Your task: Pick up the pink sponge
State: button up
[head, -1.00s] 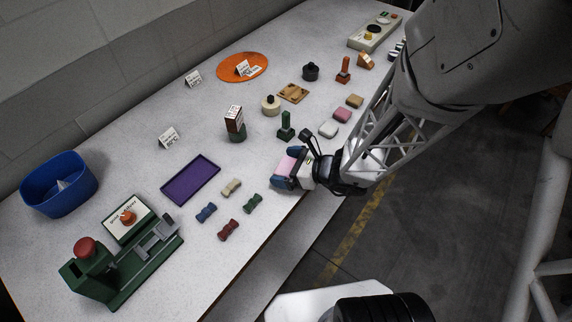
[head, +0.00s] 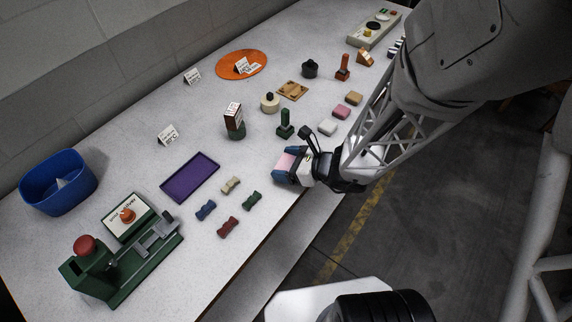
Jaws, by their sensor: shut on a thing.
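My gripper (head: 291,164) is over the front edge of the table, with its blue fingertips pointing left. It is shut on a pale pink block, which I take to be the pink sponge (head: 286,162). The sponge shows between the two fingertips, and the fingers hide part of it. I cannot tell whether it is clear of the tabletop. Another block, rose pink (head: 341,112), lies on the table up and to the right of my gripper, between a white block (head: 327,127) and a tan block (head: 354,98).
A green stamp-like piece (head: 285,125) stands just above my gripper. Several small bow-shaped pieces, one of them green (head: 252,201), lie to its lower left. Beyond them are a purple tray (head: 190,178), a green press (head: 120,262) and a blue bin (head: 58,183).

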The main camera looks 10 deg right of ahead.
aim_at(286, 163)
jog(key=shift+r, duration=0.15)
jog(key=shift+r, duration=0.55)
notch_tip(286, 163, up, 2)
jog(key=shift+r, duration=0.1)
jog(key=s+d, duration=0.1)
jog(key=s, duration=0.6)
jog(key=s+d+r, duration=0.1)
jog(key=s+d, duration=0.1)
jog(key=s, duration=0.6)
jog(key=shift+s+d+r, duration=0.2)
jog(key=shift+d, duration=0.1)
jog(key=shift+s, duration=0.1)
jog(key=shift+r, duration=0.1)
